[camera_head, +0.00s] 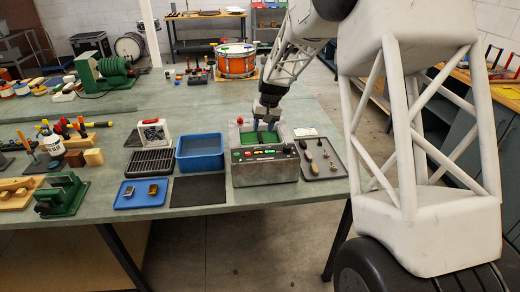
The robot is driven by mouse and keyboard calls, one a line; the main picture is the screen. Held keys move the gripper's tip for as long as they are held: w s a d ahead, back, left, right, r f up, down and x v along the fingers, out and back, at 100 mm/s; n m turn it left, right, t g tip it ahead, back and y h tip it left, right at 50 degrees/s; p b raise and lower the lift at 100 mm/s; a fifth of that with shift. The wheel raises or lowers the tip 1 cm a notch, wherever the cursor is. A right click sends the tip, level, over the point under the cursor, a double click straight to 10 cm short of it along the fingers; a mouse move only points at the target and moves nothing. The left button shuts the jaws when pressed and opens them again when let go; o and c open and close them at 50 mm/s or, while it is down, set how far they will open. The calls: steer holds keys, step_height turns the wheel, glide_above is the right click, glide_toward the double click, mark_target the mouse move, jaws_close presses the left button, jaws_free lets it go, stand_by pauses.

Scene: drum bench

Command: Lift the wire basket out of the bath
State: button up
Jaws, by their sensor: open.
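The bath (265,172) is a grey metal box with a dark control panel on its front, near the table's front edge right of centre. Green shows inside its open top; the wire basket's mesh is too small to make out there and is partly hidden by my gripper. My gripper (265,122) points down over the bath's opening, its fingers open. I cannot tell whether the fingers are around any part of the basket or touching it.
A blue tub (200,164) stands left of the bath, with a black rack (151,162) beyond it. A dark mat (198,190) and a blue tray (141,203) lie in front. A grey tray (334,171) of small parts lies right. An orange drum (236,60) stands behind.

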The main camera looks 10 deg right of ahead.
steer(key=shift+a+f, duration=0.25)
steer(key=shift+f, duration=1)
steer(key=shift+f, duration=0.1)
steer(key=shift+a+f, duration=0.25)
steer(key=shift+f, duration=1)
steer(key=shift+a+f, duration=0.2)
steer(key=shift+f, duration=1)
steer(key=shift+c, duration=0.3)
jaws_close()
